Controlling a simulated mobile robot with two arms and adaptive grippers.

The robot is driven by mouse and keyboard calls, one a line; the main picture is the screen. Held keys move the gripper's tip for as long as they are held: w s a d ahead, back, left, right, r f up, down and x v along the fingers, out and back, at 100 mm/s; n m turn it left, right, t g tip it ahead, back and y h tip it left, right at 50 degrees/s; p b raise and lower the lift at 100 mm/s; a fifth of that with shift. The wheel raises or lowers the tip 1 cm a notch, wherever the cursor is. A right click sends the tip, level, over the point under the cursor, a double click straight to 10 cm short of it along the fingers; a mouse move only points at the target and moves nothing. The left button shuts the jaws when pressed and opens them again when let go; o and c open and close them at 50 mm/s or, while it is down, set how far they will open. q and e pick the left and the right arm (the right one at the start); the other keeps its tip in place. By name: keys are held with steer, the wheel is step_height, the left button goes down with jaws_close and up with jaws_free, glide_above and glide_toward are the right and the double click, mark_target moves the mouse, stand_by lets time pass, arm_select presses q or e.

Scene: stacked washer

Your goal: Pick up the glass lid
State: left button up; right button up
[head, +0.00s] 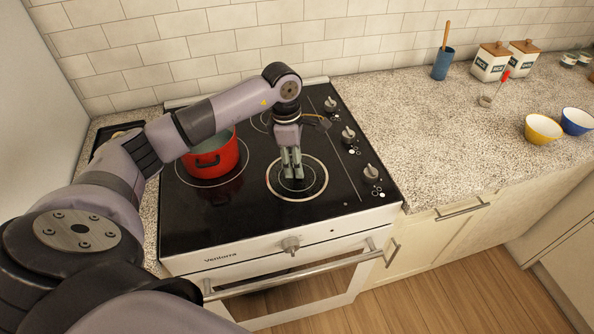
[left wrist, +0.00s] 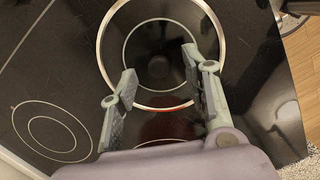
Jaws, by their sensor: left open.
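What looks like the glass lid (head: 324,184) lies flat over the front right burner of the black cooktop. It is clear, with a bright metal rim and a dark spot at its centre that may be its knob. In the left wrist view its rim (left wrist: 101,45) fills the upper middle, ahead of the fingers. My left gripper (head: 292,176) points down above the lid, near its middle. Its fingers (left wrist: 160,85) are spread, with nothing between them. I cannot tell the exact height gap. My right gripper is not in view.
A red pot (head: 226,158) stands left of the lid, partly behind my left arm. Stove knobs (head: 371,172) line the cooktop's right side. The right counter (head: 440,130) has free room, with a yellow bowl (head: 543,130) and a blue bowl (head: 577,122) farther right.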

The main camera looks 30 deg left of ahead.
arm_select(q)
steer(key=shift+w+d+f, duration=0.1)
steer(key=shift+f, duration=1.05)
steer(key=c, duration=0.5)
jaws_close()
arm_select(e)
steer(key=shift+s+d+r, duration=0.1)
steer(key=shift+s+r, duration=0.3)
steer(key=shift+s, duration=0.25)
